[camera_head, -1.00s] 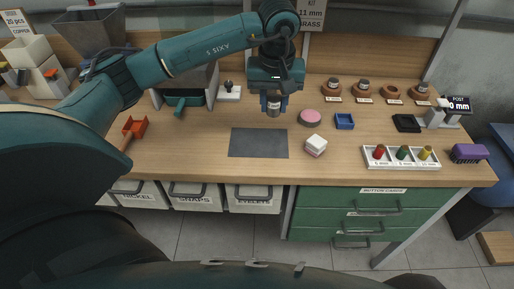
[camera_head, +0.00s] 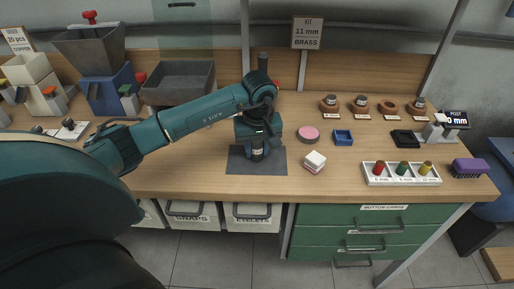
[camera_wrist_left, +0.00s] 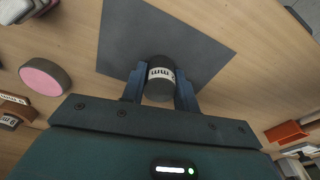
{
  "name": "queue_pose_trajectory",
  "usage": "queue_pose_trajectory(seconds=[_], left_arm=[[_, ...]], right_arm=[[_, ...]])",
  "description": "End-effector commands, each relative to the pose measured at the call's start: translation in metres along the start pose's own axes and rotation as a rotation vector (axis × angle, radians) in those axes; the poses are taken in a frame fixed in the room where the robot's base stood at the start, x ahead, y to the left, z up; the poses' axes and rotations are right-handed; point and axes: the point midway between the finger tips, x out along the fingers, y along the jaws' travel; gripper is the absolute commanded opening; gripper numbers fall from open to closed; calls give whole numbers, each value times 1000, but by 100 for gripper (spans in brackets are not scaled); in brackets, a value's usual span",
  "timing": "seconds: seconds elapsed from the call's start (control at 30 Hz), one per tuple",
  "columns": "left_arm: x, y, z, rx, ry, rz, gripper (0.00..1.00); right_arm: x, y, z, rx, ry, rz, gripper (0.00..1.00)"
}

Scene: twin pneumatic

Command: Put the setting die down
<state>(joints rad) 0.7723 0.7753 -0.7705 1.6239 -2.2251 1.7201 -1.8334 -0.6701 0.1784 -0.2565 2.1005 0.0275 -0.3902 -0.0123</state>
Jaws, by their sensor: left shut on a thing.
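My left gripper (camera_head: 257,155) is over the dark grey mat (camera_head: 235,163) on the workbench. It is shut on the setting die (camera_wrist_left: 160,77), a dark cylinder with a white label band whose text I cannot fully read. In the left wrist view the blue fingers hold the die from both sides, and the grey mat (camera_wrist_left: 200,40) lies behind it. The die looks upright and low over the mat; I cannot tell whether its base touches it. In the head view the die (camera_head: 257,154) is partly hidden by the gripper. My right gripper is not in view.
A pink round pad (camera_head: 308,134), a white block (camera_head: 314,161) and a blue tray (camera_head: 343,137) stand right of the mat. Further right are a white rack (camera_head: 402,176) with coloured pieces and several brown ring holders (camera_head: 360,105). A hopper machine (camera_head: 105,70) stands back left.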

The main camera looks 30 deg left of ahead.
Motion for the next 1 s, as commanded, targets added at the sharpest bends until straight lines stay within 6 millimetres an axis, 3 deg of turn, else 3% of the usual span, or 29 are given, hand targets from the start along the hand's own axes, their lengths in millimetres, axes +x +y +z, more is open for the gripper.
queue_pose_trajectory(seconds=[0.37, 0.4, 0.5, 0.67, 1.0], left_arm=[[8, 0, 0, 0, 3, 2, 0], [9, 0, 1, 0, 2, 1, 31], [8, 0, 1, 0, 1, 1, 39], [8, 0, 1, 0, 1, 1, 52], [1, 0, 0, 0, 2, 2, 52]], right_arm=[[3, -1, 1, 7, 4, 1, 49], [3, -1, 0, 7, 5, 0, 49], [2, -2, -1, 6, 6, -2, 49], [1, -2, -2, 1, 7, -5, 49], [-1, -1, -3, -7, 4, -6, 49]])
